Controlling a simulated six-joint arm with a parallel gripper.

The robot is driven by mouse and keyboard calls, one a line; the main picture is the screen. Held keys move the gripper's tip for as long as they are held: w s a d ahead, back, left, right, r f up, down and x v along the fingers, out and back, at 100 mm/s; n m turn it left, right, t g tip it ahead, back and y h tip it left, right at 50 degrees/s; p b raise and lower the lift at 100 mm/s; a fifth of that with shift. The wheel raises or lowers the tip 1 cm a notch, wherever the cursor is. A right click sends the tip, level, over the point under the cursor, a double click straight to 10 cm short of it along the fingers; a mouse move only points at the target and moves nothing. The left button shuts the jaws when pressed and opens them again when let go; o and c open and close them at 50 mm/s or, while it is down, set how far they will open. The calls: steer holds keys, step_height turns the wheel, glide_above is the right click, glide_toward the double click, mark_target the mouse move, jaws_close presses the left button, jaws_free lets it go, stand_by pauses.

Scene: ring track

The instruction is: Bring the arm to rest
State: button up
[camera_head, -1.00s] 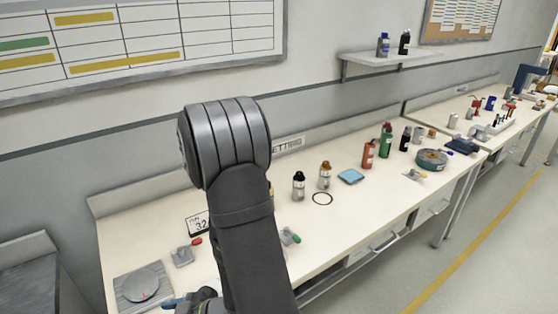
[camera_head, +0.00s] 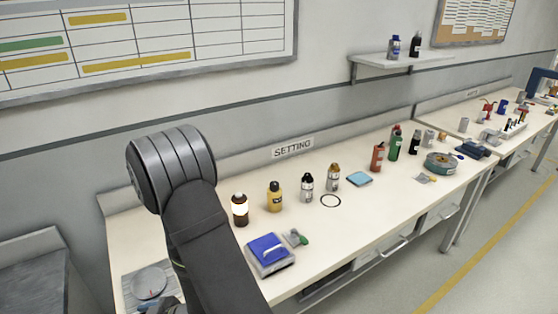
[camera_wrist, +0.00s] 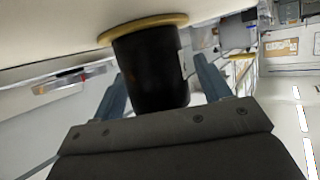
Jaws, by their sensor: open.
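My arm (camera_head: 200,235) rises in front of the left part of the bench in the head view, its rounded grey joint uppermost. My gripper's jaws are not clear in the head view. In the wrist view my gripper (camera_wrist: 158,66) is open, with one blue-grey finger on each side of a black cylinder (camera_wrist: 150,75).
A grey scale (camera_head: 150,283) is at the bench's left end.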

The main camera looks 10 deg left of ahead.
steer(key=shift+a+r, duration=0.1)
steer(key=shift+a, duration=0.1)
step_height(320, 180, up, 4)
steer(key=shift+f, duration=0.2)
steer(key=w+d+r, duration=0.7)
steer(key=d, duration=0.3)
steer(key=w+a+r+m+t, duration=0.2)
steer(key=w+a+m+t, duration=0.4)
steer(key=w, duration=0.5)
steer(key=shift+a+r+t+h, duration=0.25)
steer(key=shift+a+t+h, duration=0.05)
steer(key=shift+a+t, duration=0.2)
